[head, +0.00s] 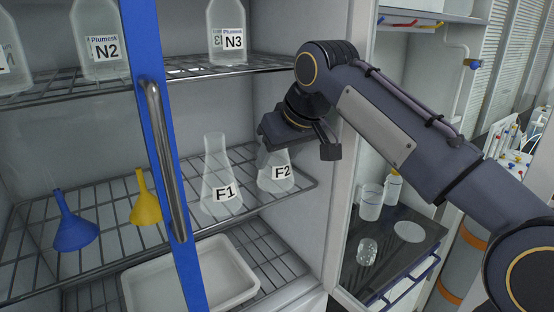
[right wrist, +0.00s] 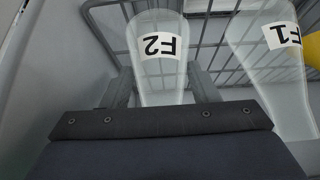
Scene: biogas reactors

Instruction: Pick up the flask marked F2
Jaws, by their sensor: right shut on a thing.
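The flask marked F2 (head: 276,174) is a clear conical flask with a white label, upright at the right end of the middle wire shelf. My right gripper (head: 292,146) is at its neck from above and hides its top. In the right wrist view the F2 flask (right wrist: 160,68) sits between the two fingers, and the gripper (right wrist: 162,88) is shut on it. I cannot tell whether its base touches the shelf. The similar flask marked F1 (head: 221,180) stands just left of it, apart from the gripper; it also shows in the right wrist view (right wrist: 270,55). My left gripper is out of view.
A blue door edge with a metal handle (head: 162,150) stands in front of the shelves. A blue funnel (head: 74,228) and a yellow funnel (head: 145,203) are left on the wire shelf (head: 110,215). A white tray (head: 245,292) is below. Bottles N2 (head: 104,48) and N3 (head: 230,38) stand above.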

